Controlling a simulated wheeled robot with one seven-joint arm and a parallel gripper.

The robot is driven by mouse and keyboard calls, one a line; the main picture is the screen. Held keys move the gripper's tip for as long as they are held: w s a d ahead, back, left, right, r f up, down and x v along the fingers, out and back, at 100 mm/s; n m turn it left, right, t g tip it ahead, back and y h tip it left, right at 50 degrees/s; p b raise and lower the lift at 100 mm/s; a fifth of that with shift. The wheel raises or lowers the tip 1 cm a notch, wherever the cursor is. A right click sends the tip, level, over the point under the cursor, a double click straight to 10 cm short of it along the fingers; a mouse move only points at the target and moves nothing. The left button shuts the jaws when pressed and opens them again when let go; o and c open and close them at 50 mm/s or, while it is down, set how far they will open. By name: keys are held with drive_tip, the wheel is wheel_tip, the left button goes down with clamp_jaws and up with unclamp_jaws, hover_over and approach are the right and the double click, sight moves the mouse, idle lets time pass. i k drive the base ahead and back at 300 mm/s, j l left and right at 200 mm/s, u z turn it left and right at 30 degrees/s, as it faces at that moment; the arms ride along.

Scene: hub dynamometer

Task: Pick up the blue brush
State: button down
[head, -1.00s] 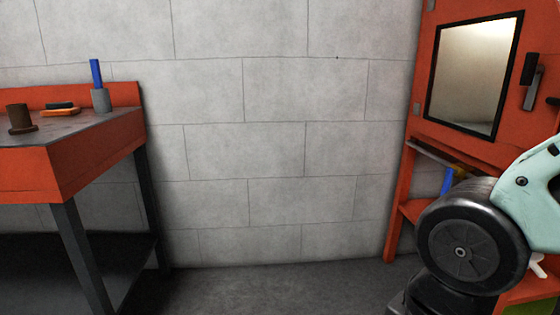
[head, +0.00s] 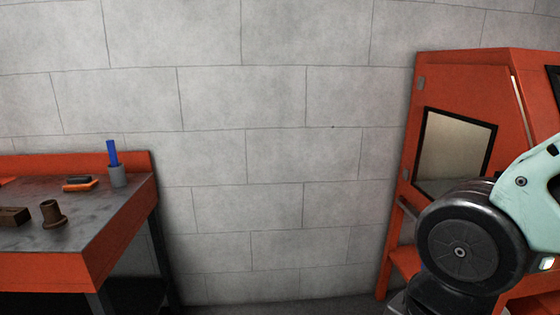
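A blue upright stick (head: 112,152), which looks like the handle of the blue brush, stands in a grey cup (head: 118,176). The cup is at the back right corner of an orange workbench with a dark grey top (head: 120,206), at the left of the head view. The lower part of the blue thing is hidden inside the cup. My arm shows at the right edge, far from the bench. My gripper is not visible in the head view.
A brown flanged bushing (head: 53,214), a brown block (head: 14,216) and an orange and black item (head: 80,184) lie on the bench. An orange cabinet with a window (head: 453,150) stands at the right. A bare block wall (head: 270,150) fills the middle.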

sight(110, 144)
drive_tip(key=z, duration=1.4)
drive_tip(key=j, duration=0.75)
drive_tip(key=k+l+u, duration=0.1)
drive_tip(key=u, duration=2.45)
drive_tip(key=i+l+u, duration=0.2)
drive_tip(key=i, duration=0.25)
drive_tip(key=i+l+u, duration=0.15)
drive_tip(key=i, duration=0.3)
